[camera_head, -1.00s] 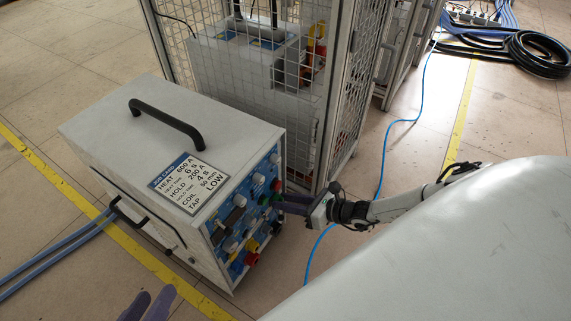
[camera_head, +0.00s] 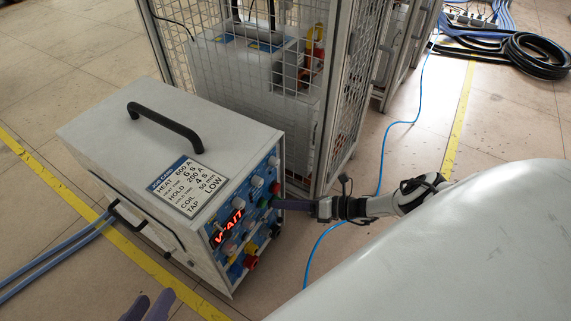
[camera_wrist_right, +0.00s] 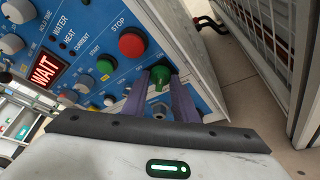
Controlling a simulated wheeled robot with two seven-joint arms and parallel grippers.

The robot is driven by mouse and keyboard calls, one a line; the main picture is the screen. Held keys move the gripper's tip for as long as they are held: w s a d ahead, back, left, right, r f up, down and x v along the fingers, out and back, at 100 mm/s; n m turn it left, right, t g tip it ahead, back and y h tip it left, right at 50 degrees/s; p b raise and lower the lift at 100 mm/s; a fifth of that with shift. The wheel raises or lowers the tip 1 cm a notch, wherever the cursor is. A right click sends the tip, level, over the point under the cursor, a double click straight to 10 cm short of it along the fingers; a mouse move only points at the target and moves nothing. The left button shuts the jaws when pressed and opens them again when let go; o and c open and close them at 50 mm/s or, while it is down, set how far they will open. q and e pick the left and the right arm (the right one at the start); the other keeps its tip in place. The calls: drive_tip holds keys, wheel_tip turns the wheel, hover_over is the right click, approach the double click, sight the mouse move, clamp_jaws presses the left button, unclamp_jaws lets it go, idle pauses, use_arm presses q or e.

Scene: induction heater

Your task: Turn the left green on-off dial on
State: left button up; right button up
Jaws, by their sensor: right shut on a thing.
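A green dial (camera_wrist_right: 160,77) is on the blue front panel (camera_wrist_right: 75,30) of the induction heater (camera_head: 130,150). My right gripper (camera_wrist_right: 157,84) has one finger on each side of the dial and is shut on it, as the right wrist view shows. In the head view my right gripper (camera_head: 277,204) reaches the panel's right edge from the right. The display (camera_head: 228,228) is lit red and reads WAIT; it also shows in the right wrist view (camera_wrist_right: 46,69). My left gripper (camera_head: 150,302) is open and empty at the bottom edge, apart from the heater.
A red stop button (camera_wrist_right: 131,43) and a green start button (camera_wrist_right: 105,65) are near the held dial. A mesh cage (camera_head: 245,60) stands close behind the heater. A blue cable (camera_head: 398,121) crosses the floor at right. Open floor (camera_head: 50,60) lies at left.

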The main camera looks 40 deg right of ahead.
drive_tip(key=shift+w+d+r, duration=0.1)
drive_tip(key=shift+w+r, duration=0.05)
drive_tip(key=shift+w, duration=0.05)
idle(0.3)
drive_tip(key=o, duration=1)
drive_tip(key=shift+s, duration=0.1)
use_arm(q)
drive_tip(key=shift+a+f+g+y+p, duration=0.4)
drive_tip(key=shift+a+f+y+p, duration=0.2)
drive_tip(key=shift+f+p, duration=0.45)
use_arm(e)
drive_tip(key=v, duration=1)
use_arm(q)
drive_tip(key=shift+r, duration=0.15)
